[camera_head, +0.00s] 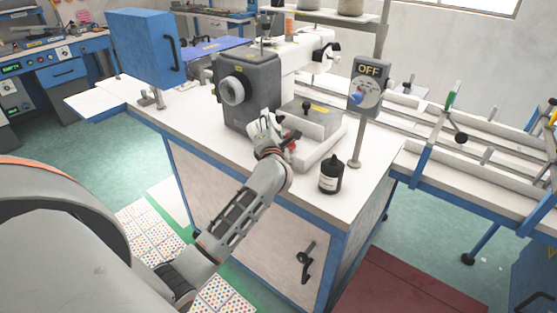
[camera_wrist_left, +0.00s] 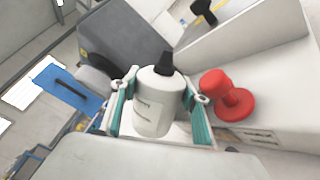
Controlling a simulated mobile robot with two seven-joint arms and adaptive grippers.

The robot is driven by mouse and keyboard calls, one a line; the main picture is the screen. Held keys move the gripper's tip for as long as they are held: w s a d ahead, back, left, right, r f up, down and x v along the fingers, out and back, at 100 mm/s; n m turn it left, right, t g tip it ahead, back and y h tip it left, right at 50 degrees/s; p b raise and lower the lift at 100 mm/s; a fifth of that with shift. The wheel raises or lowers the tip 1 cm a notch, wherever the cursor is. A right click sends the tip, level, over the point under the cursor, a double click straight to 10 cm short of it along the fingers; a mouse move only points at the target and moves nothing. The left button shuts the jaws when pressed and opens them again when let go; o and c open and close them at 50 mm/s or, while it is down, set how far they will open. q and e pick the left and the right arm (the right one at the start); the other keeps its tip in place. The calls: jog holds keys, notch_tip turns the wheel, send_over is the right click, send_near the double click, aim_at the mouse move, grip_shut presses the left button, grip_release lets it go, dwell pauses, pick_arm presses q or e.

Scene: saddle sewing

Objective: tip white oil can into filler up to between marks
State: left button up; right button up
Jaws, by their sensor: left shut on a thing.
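The white oil can (camera_wrist_left: 155,108), with a black cap and a label, is between the fingers of my left gripper (camera_wrist_left: 158,112) in the left wrist view. The gripper is shut on it. In the head view my left gripper (camera_head: 265,130) is at the front of the sewing machine (camera_head: 250,82), beside its white bed. The can is hard to tell from the pale gripper there. A red knob (camera_wrist_left: 230,97) stands just right of the can in the wrist view. I cannot make out the filler opening or its marks. My right gripper is not in view.
A dark bottle (camera_head: 331,174) stands on the white bench top (camera_head: 362,190), near its front right. A control box marked OFF (camera_head: 368,84) is on a post behind it. A blue box (camera_head: 145,48) is at the left. The bench front right is mostly clear.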

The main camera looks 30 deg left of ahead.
pick_arm(q)
jog(key=shift+n, duration=0.4)
jog(key=shift+r, duration=0.1)
jog(key=n, duration=0.1)
jog(key=b, duration=0.1)
jog(key=n+b, duration=0.1)
jog(key=shift+w+d+f+n, duration=0.2)
jog(key=shift+w+d+n, duration=0.1)
jog(key=shift+d, duration=0.1)
jog(key=shift+s+r+n, duration=0.1)
jog(key=shift+r+n, duration=0.05)
jog(key=shift+n, duration=0.35)
jog(key=shift+c, duration=0.6)
